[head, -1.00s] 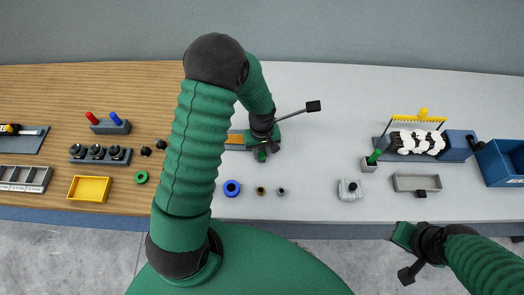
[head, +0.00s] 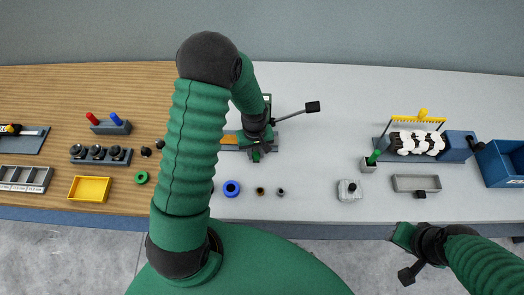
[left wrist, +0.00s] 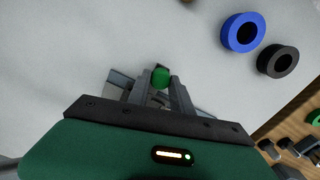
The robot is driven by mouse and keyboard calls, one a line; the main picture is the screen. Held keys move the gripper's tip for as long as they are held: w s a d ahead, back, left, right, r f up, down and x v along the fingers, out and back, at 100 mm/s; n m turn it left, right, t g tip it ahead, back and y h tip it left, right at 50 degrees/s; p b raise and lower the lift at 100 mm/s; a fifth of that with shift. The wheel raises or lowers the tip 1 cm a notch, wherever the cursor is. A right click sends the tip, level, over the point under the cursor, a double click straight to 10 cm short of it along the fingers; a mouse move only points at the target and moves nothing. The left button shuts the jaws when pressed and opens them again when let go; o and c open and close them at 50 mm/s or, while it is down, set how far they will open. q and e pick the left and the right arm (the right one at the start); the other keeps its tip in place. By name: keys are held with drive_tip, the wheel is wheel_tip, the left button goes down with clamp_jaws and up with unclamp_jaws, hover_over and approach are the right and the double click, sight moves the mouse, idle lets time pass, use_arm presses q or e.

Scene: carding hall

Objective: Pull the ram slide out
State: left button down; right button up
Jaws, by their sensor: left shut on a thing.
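A bench device with a grey base and an orange-yellow part (head: 229,139) stands mid-bench, largely hidden by my left arm. A lever with a black end block (head: 312,107) sticks out to its right. I cannot tell the ram slide apart in the head view. My left gripper (head: 258,153) is at the device's front. In the left wrist view my left gripper (left wrist: 158,82) is shut on a small green knob (left wrist: 161,77), with grey metal parts around it. My right gripper (head: 403,255) hangs in front of the bench at right, away from the device; its fingers do not show clearly.
A blue ring (head: 232,188) and two small bushings (head: 260,191) lie in front of the device. A grey block (head: 349,190), a grey tray (head: 417,184) and a blue bin (head: 502,162) stand at right. A yellow tray (head: 90,189) lies at left.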

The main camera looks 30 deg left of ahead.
use_arm(q)
drive_tip(key=s+a, duration=0.1)
drive_tip(key=a, duration=0.2)
drive_tip(key=s+a, duration=0.2)
drive_tip(key=a, duration=0.1)
drive_tip(key=s+a, duration=0.2)
drive_tip(key=a, duration=0.1)
drive_tip(key=shift+s+p, duration=0.25)
drive_tip(key=shift+p, duration=0.15)
drive_tip(key=shift+w+d+r, duration=0.1)
drive_tip(key=shift+d, duration=0.1)
drive_tip(key=c, duration=1.4)
unclamp_jaws()
drive_tip(key=shift+c, duration=0.2)
drive_tip(key=shift+o, duration=1.3)
drive_tip(key=shift+s+a, duration=0.1)
drive_tip(key=shift+s, duration=0.1)
drive_tip(key=shift+o, duration=0.2)
drive_tip(key=shift+s+a, duration=0.1)
drive_tip(key=shift+w, duration=0.2)
drive_tip(key=shift+w+r, duration=0.1)
drive_tip(key=shift+r, duration=0.3)
wheel_tip(320, 180, up, 16)
drive_tip(key=b, duration=0.1)
drive_tip(key=shift+s, duration=0.2)
use_arm(e)
drive_tip(key=shift+s+r, duration=0.1)
drive_tip(key=shift+s, duration=0.15)
